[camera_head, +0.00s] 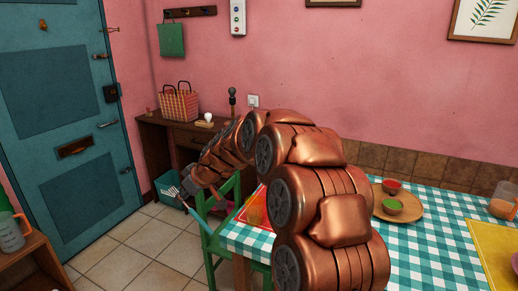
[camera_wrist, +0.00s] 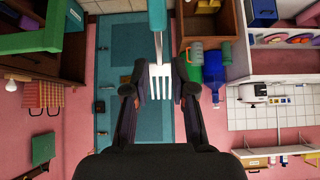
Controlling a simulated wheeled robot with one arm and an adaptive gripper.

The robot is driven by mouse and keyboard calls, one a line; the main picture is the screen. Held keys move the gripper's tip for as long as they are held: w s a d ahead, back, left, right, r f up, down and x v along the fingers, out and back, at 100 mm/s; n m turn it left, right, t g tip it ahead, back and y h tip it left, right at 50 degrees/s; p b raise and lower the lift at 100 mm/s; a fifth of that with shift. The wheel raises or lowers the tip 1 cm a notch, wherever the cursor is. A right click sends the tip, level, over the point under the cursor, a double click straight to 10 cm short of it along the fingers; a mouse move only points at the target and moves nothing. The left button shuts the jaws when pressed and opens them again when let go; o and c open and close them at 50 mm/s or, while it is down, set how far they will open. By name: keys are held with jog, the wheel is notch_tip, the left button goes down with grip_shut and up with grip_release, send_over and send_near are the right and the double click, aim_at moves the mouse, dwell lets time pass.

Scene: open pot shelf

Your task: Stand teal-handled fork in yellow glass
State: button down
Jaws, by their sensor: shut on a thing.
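The teal-handled fork (camera_wrist: 161,75) is between the fingertips of my gripper (camera_wrist: 163,68) in the wrist view, with its metal tines toward my palm and its teal handle running out at the top edge. In the head view my gripper (camera_head: 185,188) is shut on the fork, left of the table's near corner. The fork's teal handle (camera_head: 203,222) points down and right there.
A green chair (camera_head: 208,258) stands at the table's left end, close below my gripper. Tiled floor lies open at left.

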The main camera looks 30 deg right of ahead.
jog(key=s+d+r+t+y+b, duration=0.1)
jog(key=d+r+t+y, duration=0.3)
jog(key=d, duration=0.9)
jog(key=d+r+t+y+b, duration=0.15)
jog(key=d+r+t, duration=0.35)
jog(key=d, duration=0.9)
notch_tip(320, 180, down, 12)
jog(key=b, duration=0.8)
jog(key=shift+a+f+g, duration=0.15)
jog(key=shift+a+g, duration=0.1)
jog(key=shift+g, duration=0.15)
jog(key=shift+s+h, duration=0.1)
jog(key=shift+h, duration=0.15)
jog(key=c, duration=0.9)
grip_release()
